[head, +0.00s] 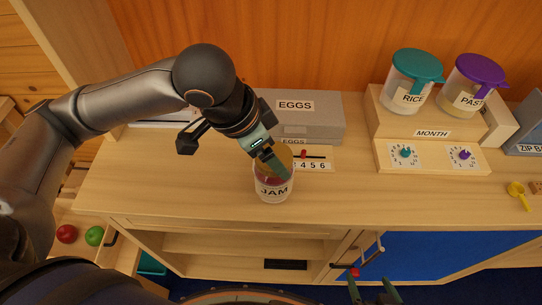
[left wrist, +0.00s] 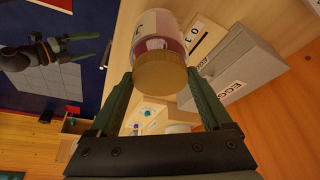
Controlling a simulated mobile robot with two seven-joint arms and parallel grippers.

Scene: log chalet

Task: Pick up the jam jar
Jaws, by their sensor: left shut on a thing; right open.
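The jam jar (head: 273,190) has a white JAM label and a yellow-brown lid, and it is upright near the front of the wooden counter (head: 205,190). My left gripper (head: 276,166) reaches down over it from above and is shut on it, with a dark green finger along its side. In the left wrist view, the jar (left wrist: 160,40) with its lid (left wrist: 159,73) lies between the two fingers. I cannot tell whether its base touches the counter. My right gripper (head: 373,291) is open and empty at the bottom of the head view, in front of the cabinet.
Grey EGGS boxes (head: 325,107) and a numbered slider strip (head: 318,166) are close behind the jar. RICE (head: 408,86) and PASTA (head: 468,88) canisters stand on a MONTH stand at right. An open drawer at lower left holds red (head: 67,234) and green (head: 94,236) fruit.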

